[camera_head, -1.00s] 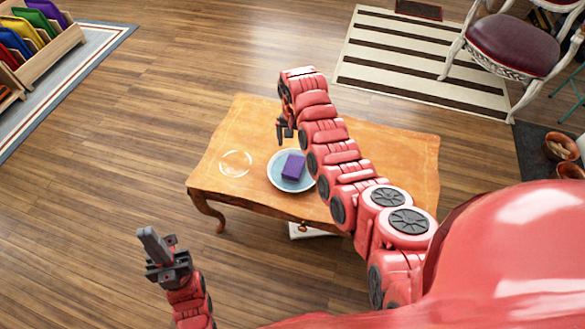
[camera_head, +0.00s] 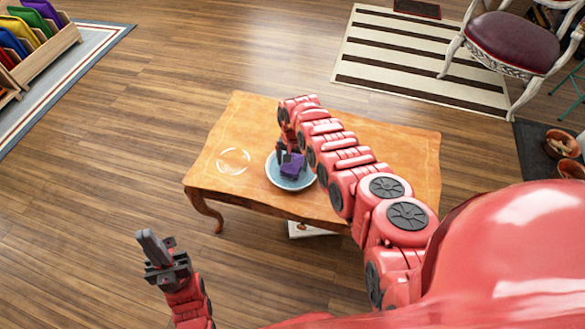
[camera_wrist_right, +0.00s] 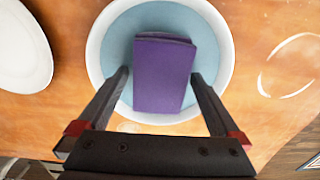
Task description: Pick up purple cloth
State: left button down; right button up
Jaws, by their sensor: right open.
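The purple cloth (camera_head: 293,168) is a folded block on a light blue plate (camera_head: 287,184) on the wooden table. In the right wrist view the cloth (camera_wrist_right: 163,72) lies on the plate (camera_wrist_right: 222,28), which has a pale rim. My right gripper (camera_head: 286,157) is over the plate at the cloth. In the wrist view its two open fingers (camera_wrist_right: 160,75) reach down on either side of the cloth; I cannot tell if they touch it. My left gripper (camera_head: 152,246) is low at the left, away from the table; its jaw opening is unclear.
A white oval dish (camera_wrist_right: 22,55) lies on the plate's other side in the wrist view. A chair (camera_head: 512,42) and striped rug (camera_head: 420,70) are beyond.

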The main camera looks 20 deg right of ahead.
jog(key=shift+f, duration=0.1)
jog(key=shift+c, duration=0.7)
jog(key=c, duration=1.2)
jog(key=shift+c, duration=0.2)
